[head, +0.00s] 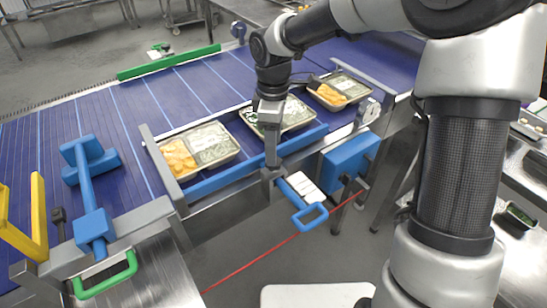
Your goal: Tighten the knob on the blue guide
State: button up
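The blue guide (222,178) is a long blue rail along the near side of the conveyor, in front of the trays. My gripper (272,175) points down at the near edge of the conveyor frame, just in front of the rail's middle. Its fingertips meet a grey part there, beside a blue looped handle (311,217) with a white label. I cannot make out a knob; my gripper may hide it. The fingers are too small to tell whether they are open or shut on something.
The blue conveyor (110,120) carries several food trays, including a near one (212,143) and a far one (338,91). A blue box (346,162) hangs right of my gripper. Left stand a blue post (88,190), a green handle (105,275) and a yellow bracket (38,215).

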jog(key=shift+f, duration=2.15)
jog(key=shift+c, duration=0.4)
jog(key=c, duration=1)
jog(key=shift+o, duration=0.2)
jog(key=shift+m+b, duration=0.45)
jog(key=shift+m, duration=2.55)
jog(key=o, duration=1)
